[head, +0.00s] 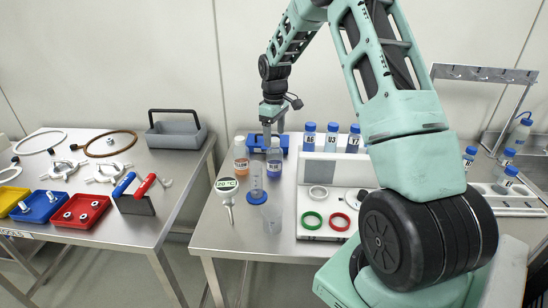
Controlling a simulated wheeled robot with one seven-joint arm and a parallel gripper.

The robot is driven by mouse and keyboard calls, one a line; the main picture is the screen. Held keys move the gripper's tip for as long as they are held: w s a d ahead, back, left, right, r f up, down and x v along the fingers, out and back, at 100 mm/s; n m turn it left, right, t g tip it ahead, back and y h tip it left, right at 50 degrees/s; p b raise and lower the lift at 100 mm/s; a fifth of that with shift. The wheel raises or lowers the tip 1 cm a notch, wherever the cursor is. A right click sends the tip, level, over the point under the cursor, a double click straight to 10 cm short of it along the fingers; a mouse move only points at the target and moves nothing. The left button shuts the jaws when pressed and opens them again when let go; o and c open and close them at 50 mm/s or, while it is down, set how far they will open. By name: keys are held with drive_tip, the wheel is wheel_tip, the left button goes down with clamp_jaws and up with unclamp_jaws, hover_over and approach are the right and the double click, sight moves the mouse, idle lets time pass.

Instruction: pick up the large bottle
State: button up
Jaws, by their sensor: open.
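My gripper (270,127) hangs pointing down over the back left of the right-hand table, open. It is just above or behind a blue holder (287,143). I cannot tell which is meant by the large bottle, or whether the fingers are around or behind the blue one's cap. No bottle is seen lifted.
Several small blue-capped bottles (331,138) stand behind a white panel (325,170). A clear cylinder (256,185), a beaker (271,218) and a thermometer display (226,185) stand in front. A wash bottle (519,132) is far right. The left table holds coloured trays (81,212).

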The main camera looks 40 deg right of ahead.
sight(274, 148)
drive_tip(key=shift+w+d+f+p, duration=0.1)
drive_tip(key=shift+f+p, duration=0.6)
drive_tip(key=shift+f, duration=1)
drive_tip(key=shift+w+d+f+p, duration=0.1)
drive_tip(key=shift+f+p, duration=0.55)
drive_tip(key=shift+f, duration=1)
drive_tip(key=c, duration=1.1)
